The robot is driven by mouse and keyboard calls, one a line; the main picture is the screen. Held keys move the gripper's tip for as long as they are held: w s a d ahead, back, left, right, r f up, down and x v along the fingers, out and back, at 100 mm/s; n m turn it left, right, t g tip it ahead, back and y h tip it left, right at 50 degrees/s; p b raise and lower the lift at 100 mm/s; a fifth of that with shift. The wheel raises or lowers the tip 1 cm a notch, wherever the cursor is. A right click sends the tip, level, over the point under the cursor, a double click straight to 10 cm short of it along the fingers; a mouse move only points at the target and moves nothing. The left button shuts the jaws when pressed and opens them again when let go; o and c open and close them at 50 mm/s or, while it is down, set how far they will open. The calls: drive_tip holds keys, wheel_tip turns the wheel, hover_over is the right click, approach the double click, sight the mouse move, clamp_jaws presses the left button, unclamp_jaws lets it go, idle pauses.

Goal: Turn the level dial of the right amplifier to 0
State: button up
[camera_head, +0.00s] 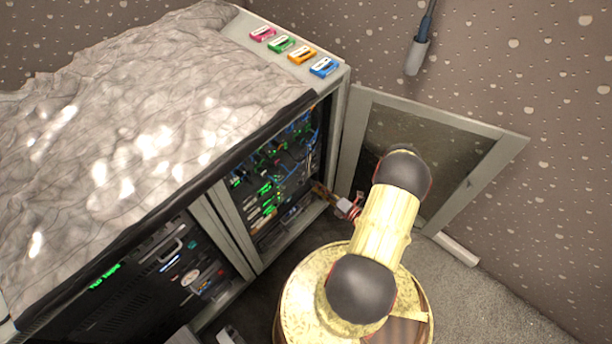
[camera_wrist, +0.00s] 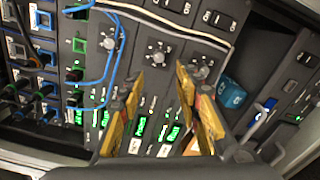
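In the wrist view, three small round dials with marks around them sit in a slanting row on dark panels: a left dial (camera_wrist: 108,43), a middle dial (camera_wrist: 157,56) and a right dial (camera_wrist: 201,71). I cannot read where any pointer stands. My gripper (camera_wrist: 170,76) has its two gold fingers apart, with nothing seen between them. Its tips lie in front of the panel between the middle and right dials; contact cannot be told. In the head view my gripper (camera_head: 322,189) reaches into the open rack (camera_head: 337,140).
White and blue cables (camera_wrist: 118,60) cross the panel near the left dial. A teal block (camera_wrist: 231,93) sits right of my gripper. In the head view an open rack door (camera_head: 505,150) stands right of my arm. Several coloured cassette-like items (camera_head: 302,55) lie on the rack top.

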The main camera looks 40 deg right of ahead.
sight(303, 174)
drive_tip(key=shift+m, duration=0.3)
drive_tip(key=shift+w+r+b, duration=0.15)
drive_tip(key=shift+w+b, duration=0.5)
drive_tip(key=shift+w, duration=3.3)
drive_tip(key=shift+c, duration=1.1)
clamp_jaws()
